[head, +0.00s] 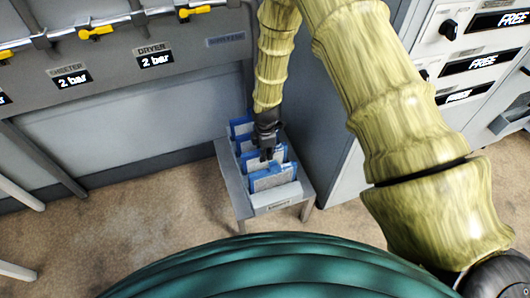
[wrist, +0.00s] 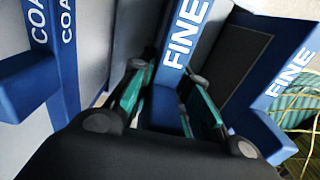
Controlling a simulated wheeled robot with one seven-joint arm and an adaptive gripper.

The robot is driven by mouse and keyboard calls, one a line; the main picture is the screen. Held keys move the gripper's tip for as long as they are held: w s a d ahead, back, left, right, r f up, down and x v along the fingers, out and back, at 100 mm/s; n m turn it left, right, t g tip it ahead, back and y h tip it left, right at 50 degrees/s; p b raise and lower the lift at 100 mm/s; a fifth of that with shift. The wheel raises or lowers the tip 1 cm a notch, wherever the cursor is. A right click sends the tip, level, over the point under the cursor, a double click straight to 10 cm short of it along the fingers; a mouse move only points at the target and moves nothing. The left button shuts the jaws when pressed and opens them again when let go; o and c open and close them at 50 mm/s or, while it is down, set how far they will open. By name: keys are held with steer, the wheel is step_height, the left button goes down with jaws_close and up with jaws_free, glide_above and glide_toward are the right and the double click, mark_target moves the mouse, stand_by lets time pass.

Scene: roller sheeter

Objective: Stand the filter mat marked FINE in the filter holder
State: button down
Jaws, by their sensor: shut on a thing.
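My gripper (head: 266,152) points down into a small grey rack (head: 274,199) of filter mats in the head view. In the wrist view its fingers (wrist: 167,105) are shut on a blue-edged filter mat marked FINE (wrist: 182,42), with one teal pad on each side. The mat is upright among the others; I cannot tell whether it is clear of the rack floor. A second mat marked FINE (wrist: 290,75) stands to its right. A mat whose label begins COA (wrist: 42,30) stands to its left. I cannot make out a separate filter holder.
The rack stands on legs on a brown floor (head: 130,230). A grey panel with yellow valves (head: 97,32) and pressure displays is at the left. A grey cabinet with black knobs and FREE displays (head: 497,20) is at the right, close beside the rack.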

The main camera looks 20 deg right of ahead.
steer(key=c, duration=1.4)
jaws_free()
steer(key=shift+o, duration=0.2)
steer(key=shift+f+b, duration=0.2)
steer(key=shift+b, duration=0.3)
steer(key=r, duration=0.5)
steer(key=r+p, duration=0.1)
steer(key=r, duration=0.5)
steer(key=shift+w+d+r, duration=0.1)
steer(key=shift+w+d, duration=0.1)
steer(key=shift+s, duration=0.1)
